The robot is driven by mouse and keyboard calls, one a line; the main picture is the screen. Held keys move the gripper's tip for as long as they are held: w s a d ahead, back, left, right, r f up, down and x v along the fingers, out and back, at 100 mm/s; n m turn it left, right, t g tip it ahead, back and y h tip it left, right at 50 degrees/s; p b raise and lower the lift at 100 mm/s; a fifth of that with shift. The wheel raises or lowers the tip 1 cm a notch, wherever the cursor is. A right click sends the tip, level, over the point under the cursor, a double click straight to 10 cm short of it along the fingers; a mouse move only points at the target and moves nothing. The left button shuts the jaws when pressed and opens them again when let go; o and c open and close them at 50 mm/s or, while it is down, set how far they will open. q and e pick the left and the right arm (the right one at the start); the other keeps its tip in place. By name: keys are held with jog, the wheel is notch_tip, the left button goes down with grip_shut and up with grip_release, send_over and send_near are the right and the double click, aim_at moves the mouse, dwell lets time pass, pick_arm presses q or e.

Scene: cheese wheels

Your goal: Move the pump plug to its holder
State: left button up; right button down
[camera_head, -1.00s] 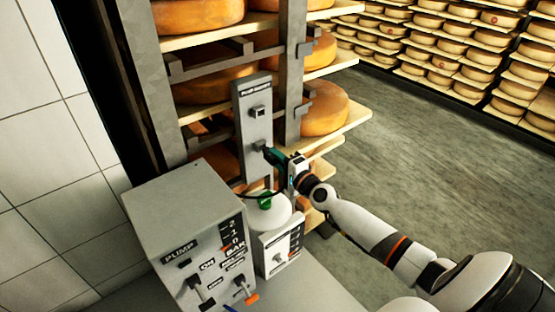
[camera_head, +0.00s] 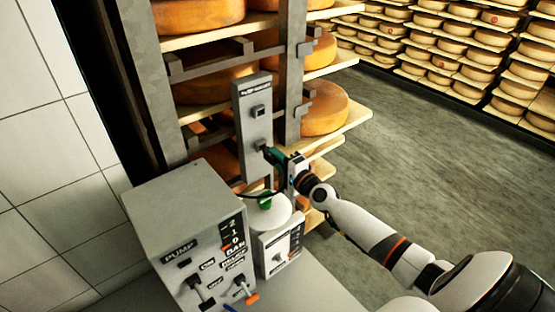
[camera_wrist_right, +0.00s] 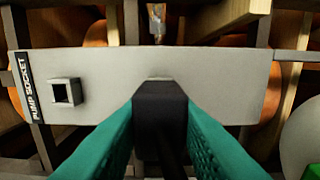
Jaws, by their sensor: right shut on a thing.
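A grey upright panel (camera_head: 252,90) labelled PUMP SOCKET is fixed on the shelf frame. It has an open square socket (camera_head: 258,111) near its top, which also shows empty at the left of the right wrist view (camera_wrist_right: 65,92). My right gripper (camera_head: 268,154) is shut on the black pump plug (camera_wrist_right: 160,105), with a teal finger on each side. The plug is at the lower part of the panel, its front end facing the panel. I cannot tell whether it is seated there, as its front is hidden. A dark cable trails below it. My left gripper is not in view.
A grey pump box (camera_head: 180,210) with switches stands below the panel. Beside it are a smaller control box (camera_head: 279,246) and a white round vessel with a green top (camera_head: 265,200). Cheese shelves (camera_head: 325,108) lie behind. Open floor is at right.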

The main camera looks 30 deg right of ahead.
jog(key=shift+w+a+b, duration=0.1)
jog(key=shift+w+b, duration=0.2)
jog(key=shift+w, duration=1.1)
jog(key=c, duration=1.1)
grip_release()
jog(key=shift+o, duration=0.2)
jog(key=s, duration=1.2)
jog(key=shift+d, duration=0.45)
